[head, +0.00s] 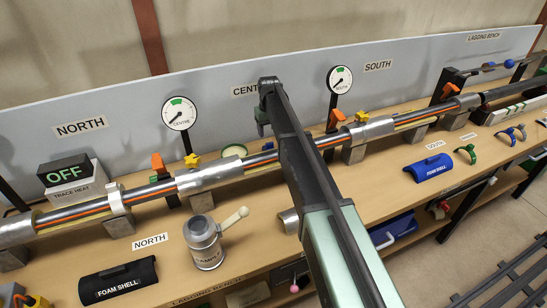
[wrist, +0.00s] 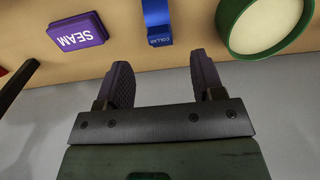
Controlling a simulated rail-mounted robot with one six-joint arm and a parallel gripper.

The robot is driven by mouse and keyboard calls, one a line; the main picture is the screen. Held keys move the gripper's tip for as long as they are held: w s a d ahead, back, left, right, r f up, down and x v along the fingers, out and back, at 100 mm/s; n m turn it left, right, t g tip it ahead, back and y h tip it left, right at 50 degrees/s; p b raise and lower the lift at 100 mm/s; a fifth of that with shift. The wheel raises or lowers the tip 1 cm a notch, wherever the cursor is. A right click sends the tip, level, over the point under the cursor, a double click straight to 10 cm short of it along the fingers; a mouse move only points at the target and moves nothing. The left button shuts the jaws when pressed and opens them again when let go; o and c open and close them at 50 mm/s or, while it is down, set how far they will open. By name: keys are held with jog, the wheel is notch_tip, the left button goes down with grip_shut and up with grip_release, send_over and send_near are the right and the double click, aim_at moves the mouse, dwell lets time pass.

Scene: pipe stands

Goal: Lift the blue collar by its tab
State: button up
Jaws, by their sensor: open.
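In the wrist view the blue collar's tab (wrist: 157,22), marked COLLAR, shows at the top edge. The rest of the collar is out of the frame. My gripper (wrist: 161,62) is open and empty, its two dark purple fingers spread below the tab, with a gap between them and it. The tab lines up roughly with the space between the fingers. In the head view my arm reaches to the back of the bench, and I cannot make out the fingers or clearly identify the collar there.
A purple SEAM block (wrist: 77,30) lies left of the tab and a green-rimmed round item (wrist: 265,22) right of it. The pipe (head: 210,177) runs along the bench on stands.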

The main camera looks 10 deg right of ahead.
aim_at(270, 143)
notch_tip(270, 143, down, 8)
jog(key=b, duration=0.6)
jog(key=shift+w+r, duration=0.15)
jog(key=shift+r, duration=0.25)
jog(key=c, duration=1)
jog(key=shift+r+p, duration=0.1)
jog(key=shift+p, duration=0.2)
notch_tip(270, 143, up, 20)
jog(key=p, duration=2)
